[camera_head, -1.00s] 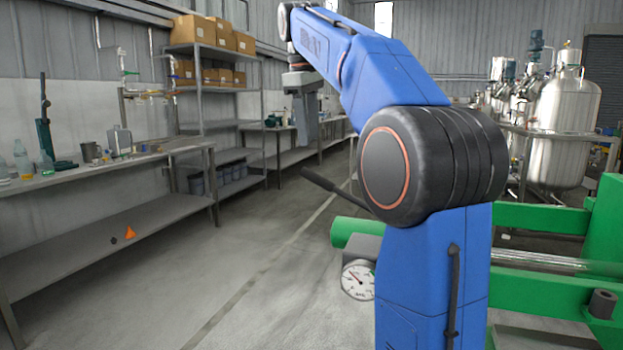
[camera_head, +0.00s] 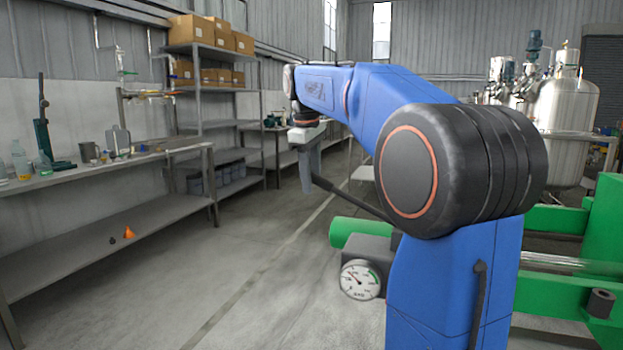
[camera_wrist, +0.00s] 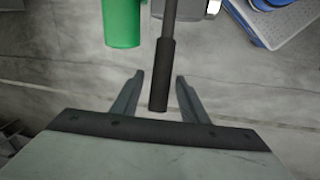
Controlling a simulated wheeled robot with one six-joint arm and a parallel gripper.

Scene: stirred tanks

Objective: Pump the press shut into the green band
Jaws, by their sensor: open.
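The green press (camera_head: 606,232) stands at the right, partly hidden behind my arm. Its green cylinder end (camera_head: 350,232) sticks out left of my arm and also shows at the top of the wrist view (camera_wrist: 122,22). The pump lever (camera_head: 350,200) rises to the left from the pump block. Its black grip (camera_wrist: 162,75) lies between my gripper's fingers in the wrist view, with gaps on both sides. My gripper (camera_wrist: 160,92) is open. The dial gauge (camera_head: 360,280) has a green band at its upper right; its needle points to the upper left, outside that band.
A steel bench (camera_head: 110,167) with bottles and tools runs along the left. A shelf rack (camera_head: 258,110) with boxes stands behind. Steel tanks (camera_head: 565,110) stand at the back right. A blue-edged platform (camera_wrist: 270,20) shows at the wrist view's top right. Floor left of the press is clear.

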